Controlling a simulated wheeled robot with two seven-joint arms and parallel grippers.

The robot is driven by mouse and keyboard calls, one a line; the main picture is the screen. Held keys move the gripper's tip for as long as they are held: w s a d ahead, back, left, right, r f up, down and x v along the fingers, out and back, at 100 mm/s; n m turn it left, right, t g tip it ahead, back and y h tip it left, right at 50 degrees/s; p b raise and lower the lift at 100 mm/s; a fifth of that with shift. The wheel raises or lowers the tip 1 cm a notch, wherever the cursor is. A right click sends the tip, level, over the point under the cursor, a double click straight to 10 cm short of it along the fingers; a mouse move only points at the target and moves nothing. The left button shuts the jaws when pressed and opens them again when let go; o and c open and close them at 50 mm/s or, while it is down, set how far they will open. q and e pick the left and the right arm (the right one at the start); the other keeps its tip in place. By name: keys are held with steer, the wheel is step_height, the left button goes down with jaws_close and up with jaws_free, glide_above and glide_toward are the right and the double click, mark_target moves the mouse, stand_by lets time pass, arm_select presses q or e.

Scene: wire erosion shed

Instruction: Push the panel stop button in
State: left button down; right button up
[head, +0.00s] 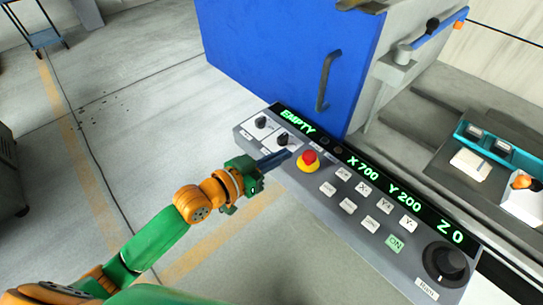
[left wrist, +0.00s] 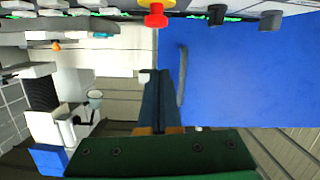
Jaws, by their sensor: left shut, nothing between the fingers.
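The red stop button (head: 308,158) sits on a yellow collar on the grey control panel (head: 325,198), left of the white keys in the head view. It also shows as a red knob (left wrist: 155,15) at the top edge of the left wrist view. My left gripper (head: 286,155) is shut and empty, with dark narrow fingers. In the head view its tips are just left of the button, over the panel's edge; contact cannot be told. In the left wrist view the closed fingertips (left wrist: 159,73) point up the picture, with a gap below the button. My right gripper is not in view.
Two black selector knobs (head: 282,139) are close to the fingertips, on the panel's left end. White keys, a green ON key (head: 395,243) and a large black dial (head: 445,262) lie to the right. A blue door (head: 285,60) stands behind the panel. Open floor lies left.

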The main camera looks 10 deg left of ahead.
arm_select(q)
steer(key=shift+v, duration=1.3)
steer(key=shift+r, duration=0.1)
